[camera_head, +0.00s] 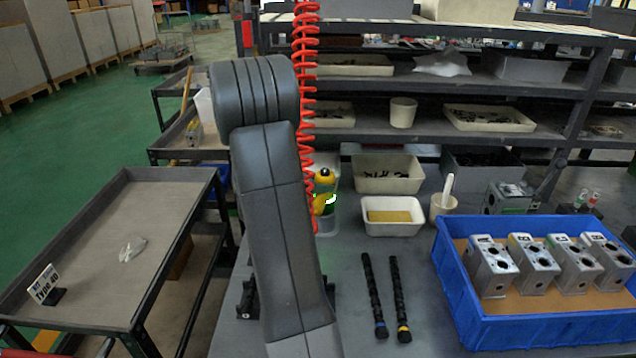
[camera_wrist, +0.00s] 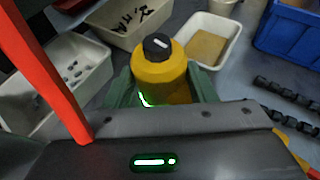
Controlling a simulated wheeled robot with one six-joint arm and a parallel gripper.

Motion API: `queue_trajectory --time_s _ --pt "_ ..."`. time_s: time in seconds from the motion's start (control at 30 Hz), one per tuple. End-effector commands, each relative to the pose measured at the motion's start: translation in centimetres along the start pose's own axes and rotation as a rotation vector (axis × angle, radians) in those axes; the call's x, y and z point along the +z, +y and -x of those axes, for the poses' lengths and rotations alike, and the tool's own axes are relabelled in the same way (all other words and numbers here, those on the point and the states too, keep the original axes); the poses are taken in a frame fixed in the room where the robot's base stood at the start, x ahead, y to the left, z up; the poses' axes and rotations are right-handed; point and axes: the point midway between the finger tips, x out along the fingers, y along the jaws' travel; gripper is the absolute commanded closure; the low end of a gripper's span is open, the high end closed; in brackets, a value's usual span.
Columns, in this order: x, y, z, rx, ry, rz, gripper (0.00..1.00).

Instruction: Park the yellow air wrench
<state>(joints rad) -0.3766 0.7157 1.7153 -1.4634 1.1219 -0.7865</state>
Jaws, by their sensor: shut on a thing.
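The yellow air wrench (camera_wrist: 160,75), with a round black cap on top, stands between the green fingers of my gripper (camera_wrist: 163,88) in the wrist view. The gripper is shut on it. In the head view the wrench (camera_head: 324,176) shows just right of my arm, with a yellow-green part below it. The red coiled hose (camera_head: 306,90) hangs down beside it. A white bin (camera_head: 328,222) is seen right behind or below it; I cannot tell whether the wrench is inside or above it. My arm hides much of this spot, and the wrench's lower end is hidden.
Shallow white trays (camera_head: 388,175) (camera_head: 393,228) stand behind. Two black ribbed bars (camera_head: 375,295) lie on the bench. A blue crate (camera_head: 530,328) with several metal valve blocks is at right. A low cart (camera_head: 100,255) with a sign stands at left.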

Motion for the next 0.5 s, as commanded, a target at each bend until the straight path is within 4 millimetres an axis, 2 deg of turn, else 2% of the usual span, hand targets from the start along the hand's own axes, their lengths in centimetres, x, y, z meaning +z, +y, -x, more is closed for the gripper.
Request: queue_trajectory --time_s 0.5 --pt "-0.45 0.05 -0.22 0.001 -0.004 -0.002 0.91"
